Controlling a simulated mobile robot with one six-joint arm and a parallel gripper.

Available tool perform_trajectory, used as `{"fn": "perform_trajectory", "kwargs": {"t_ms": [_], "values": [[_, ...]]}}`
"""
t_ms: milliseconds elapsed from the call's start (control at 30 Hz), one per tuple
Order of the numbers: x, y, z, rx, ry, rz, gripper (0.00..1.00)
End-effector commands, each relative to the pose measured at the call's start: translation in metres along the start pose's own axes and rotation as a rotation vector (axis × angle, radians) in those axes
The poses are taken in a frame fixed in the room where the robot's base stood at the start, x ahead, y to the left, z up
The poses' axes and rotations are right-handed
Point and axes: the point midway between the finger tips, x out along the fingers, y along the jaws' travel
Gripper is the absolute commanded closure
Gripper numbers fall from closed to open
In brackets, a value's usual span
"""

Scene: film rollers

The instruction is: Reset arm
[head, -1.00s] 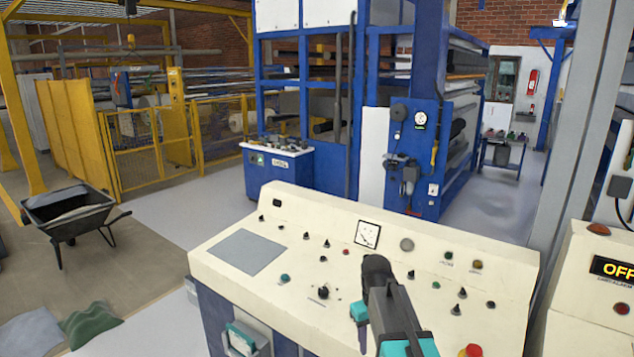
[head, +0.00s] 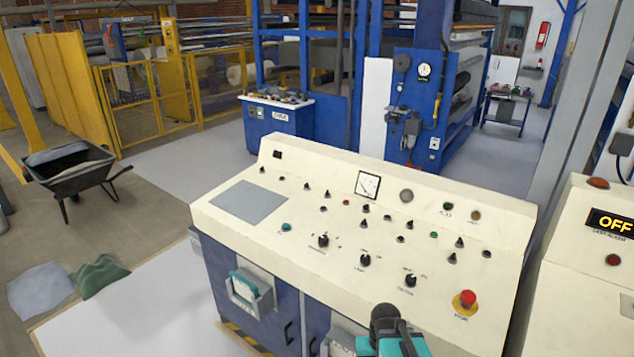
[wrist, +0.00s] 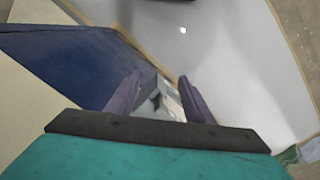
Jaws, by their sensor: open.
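My arm shows at the bottom of the head view, in front of the cream control console (head: 330,225). Its black and teal wrist part is seen there from behind, and the fingers are hidden in that view. In the wrist view my gripper (wrist: 160,88) has its two dark purple fingers apart. Nothing is held between them. Beyond the fingers lie a grey-white block-like part (wrist: 160,103), the blue side of the console (wrist: 85,60) and the pale floor.
A red stop button (head: 467,299) sits at the console's right end. A second cream console with an OFF display (head: 612,221) stands at the right, beside a grey column. A wheelbarrow (head: 72,175) and cloths (head: 98,275) are at the left. Pale floor (head: 150,290) is open left of the console.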

Motion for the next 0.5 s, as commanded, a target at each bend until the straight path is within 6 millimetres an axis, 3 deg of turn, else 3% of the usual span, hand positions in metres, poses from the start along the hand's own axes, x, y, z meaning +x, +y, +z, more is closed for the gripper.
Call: {"fn": "perform_trajectory", "kwargs": {"t_ms": [33, 500], "values": [[0.021, 0.000, 0.009, -0.001, -0.023, 0.000, 0.52], [0.152, 0.001, 0.107, -0.006, -0.233, 0.001, 0.52]]}}
